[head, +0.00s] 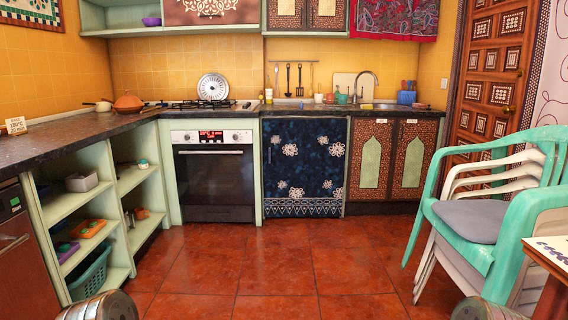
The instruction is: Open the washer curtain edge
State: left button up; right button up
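The washer curtain (305,165) is dark blue cloth with white flower shapes and a patterned white band along its bottom. It hangs below the dark counter, between the oven and the patterned cabinet doors. It covers its opening from side to side, and whatever is behind it is hidden. Its left edge hangs beside a pale green post next to the oven, and its right edge hangs beside the cabinet. Neither of my grippers is in view.
The oven (214,171) stands left of the curtain, and closed cabinet doors (390,160) are on its right. Open shelves (78,200) line the left side. Stacked chairs (490,215) and a table corner (552,252) stand at right. The red tiled floor (280,265) before the curtain is clear.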

aim_at(267, 124)
jog(key=i+z, duration=0.1)
jog(key=i, duration=3.75)
